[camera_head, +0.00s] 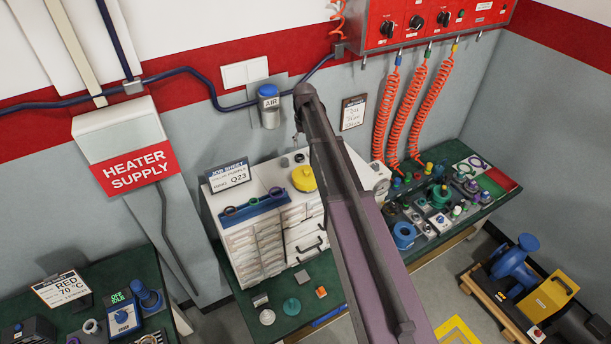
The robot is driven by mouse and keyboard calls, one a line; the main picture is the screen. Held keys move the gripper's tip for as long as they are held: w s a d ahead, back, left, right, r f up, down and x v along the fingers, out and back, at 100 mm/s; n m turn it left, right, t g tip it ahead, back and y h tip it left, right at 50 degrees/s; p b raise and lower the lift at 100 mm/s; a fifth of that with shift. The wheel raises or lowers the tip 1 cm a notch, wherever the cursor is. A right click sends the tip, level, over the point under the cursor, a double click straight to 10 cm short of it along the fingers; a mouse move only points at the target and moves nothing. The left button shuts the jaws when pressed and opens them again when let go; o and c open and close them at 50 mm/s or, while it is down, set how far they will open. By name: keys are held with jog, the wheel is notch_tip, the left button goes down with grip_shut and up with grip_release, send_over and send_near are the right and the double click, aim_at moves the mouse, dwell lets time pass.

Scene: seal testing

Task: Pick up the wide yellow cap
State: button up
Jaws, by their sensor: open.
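A wide, round yellow cap (304,179) lies on top of the white drawer cabinet (270,178), near the middle of the picture. My arm's long purple link runs from the bottom of the view up to a dark joint just above and right of the cap, and covers part of the cabinet top close to the cap's right side. Nothing is seen touching the cap.
A job sheet sign (229,174) and a blue rack (254,208) with rings share the cabinet top. Small dark parts stand behind the cap. The right bench holds many fittings, including a blue ring (404,236), below hanging orange coiled hoses (401,112). A heater supply box (125,150) is at left.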

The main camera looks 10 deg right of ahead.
jog(key=shift+f, duration=0.15)
jog(key=b, duration=0.9)
send_over(307, 171)
jog(key=f, duration=0.8)
jog(key=shift+w+a+f, duration=0.15)
jog(key=shift+w+a, duration=0.15)
jog(key=shift+w, duration=0.05)
jog(key=f+b, duration=0.2)
jog(key=f, duration=0.1)
jog(key=shift+s+d+f+b, duration=0.1)
jog(key=shift+s+d+b, duration=0.15)
jog(key=shift+b, duration=0.15)
jog(key=shift+f+b, duration=1)
grip_shut()
